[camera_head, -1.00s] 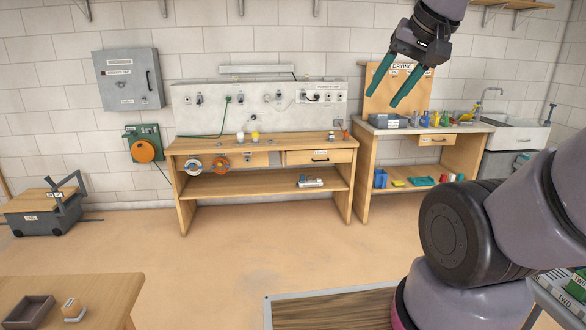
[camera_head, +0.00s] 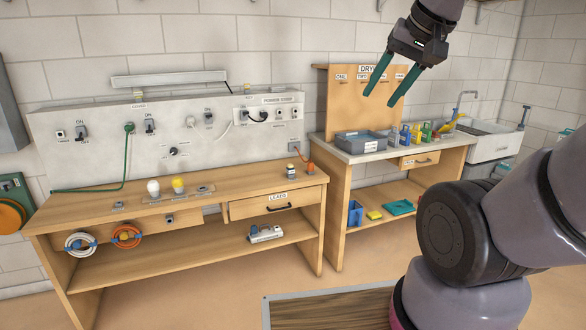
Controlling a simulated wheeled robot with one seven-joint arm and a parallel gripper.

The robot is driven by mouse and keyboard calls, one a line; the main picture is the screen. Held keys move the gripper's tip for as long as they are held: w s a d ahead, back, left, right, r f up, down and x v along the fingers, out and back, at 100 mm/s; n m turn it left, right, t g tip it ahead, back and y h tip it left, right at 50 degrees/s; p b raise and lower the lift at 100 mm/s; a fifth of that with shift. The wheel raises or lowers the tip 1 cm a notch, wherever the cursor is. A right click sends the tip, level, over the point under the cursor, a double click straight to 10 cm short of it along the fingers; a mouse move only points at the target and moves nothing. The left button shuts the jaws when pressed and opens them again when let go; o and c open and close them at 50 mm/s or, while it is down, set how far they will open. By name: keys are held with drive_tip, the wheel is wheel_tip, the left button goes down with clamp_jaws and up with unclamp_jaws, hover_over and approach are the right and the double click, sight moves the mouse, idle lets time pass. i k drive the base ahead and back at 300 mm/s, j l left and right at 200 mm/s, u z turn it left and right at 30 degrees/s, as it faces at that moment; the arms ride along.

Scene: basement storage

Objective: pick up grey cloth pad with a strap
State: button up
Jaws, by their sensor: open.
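I cannot pick out a grey cloth pad with a strap in this view. My gripper (camera_head: 381,98) is raised at the upper right with its two teal fingers apart, pointing down and left. Nothing is between the fingers. In the picture it overlaps the wooden backboard behind the right bench, well above the bench tops. My arm hides part of the lower right.
A wooden workbench (camera_head: 170,203) holds bulbs on top and cable coils at its front. A white power strip (camera_head: 265,233) lies on its lower shelf. A teal cloth (camera_head: 398,207) lies below.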

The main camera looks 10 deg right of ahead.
sight(393, 137)
drive_tip(key=i+l, duration=0.15)
drive_tip(key=i, duration=0.55)
drive_tip(key=i+l, duration=0.2)
drive_tip(key=i, duration=0.45)
drive_tip(key=i+l, duration=0.2)
drive_tip(key=l, duration=0.2)
drive_tip(key=i+l+u, duration=0.1)
drive_tip(key=l, duration=0.25)
drive_tip(key=i+l, duration=0.25)
drive_tip(key=l, duration=0.15)
drive_tip(key=i+l+u, duration=0.1)
drive_tip(key=l, duration=0.3)
drive_tip(key=i+l+u, duration=0.2)
drive_tip(key=l, duration=0.9)
drive_tip(key=k+j, duration=0.05)
drive_tip(key=k, duration=0.05)
